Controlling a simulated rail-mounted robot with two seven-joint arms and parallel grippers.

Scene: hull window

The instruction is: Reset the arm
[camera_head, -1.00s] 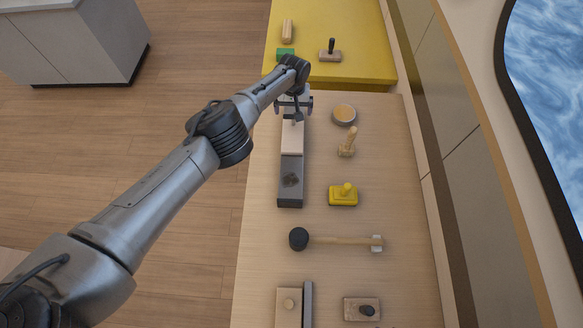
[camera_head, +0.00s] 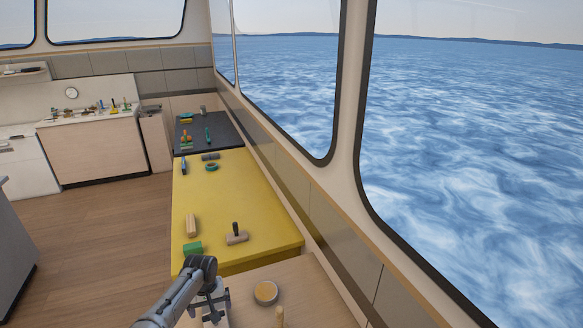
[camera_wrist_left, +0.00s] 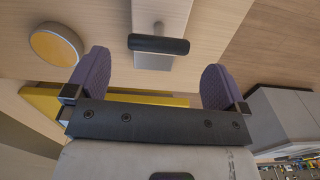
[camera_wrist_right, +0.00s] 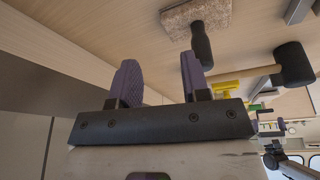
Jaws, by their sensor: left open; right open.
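My left arm comes in at the bottom of the head view, and its gripper (camera_head: 212,306) is over the near wooden table, left of a round tan-topped disc (camera_head: 265,292). In the left wrist view the purple fingers of this gripper (camera_wrist_left: 155,62) stand wide apart with nothing held. A pale block with a dark bar-like handle (camera_wrist_left: 160,46) lies beyond them. My right gripper (camera_wrist_right: 159,62) shows only in the right wrist view, open and empty. A black-handled tool with a speckled block (camera_wrist_right: 194,13) lies beyond it, its handle overlapping the right finger in the picture.
A yellow table (camera_head: 235,190) holds a wooden roller (camera_head: 191,225), a green block (camera_head: 192,248) and a dark-handled tool (camera_head: 237,235). A dark table (camera_head: 220,130) stands farther back, with windows along the right.

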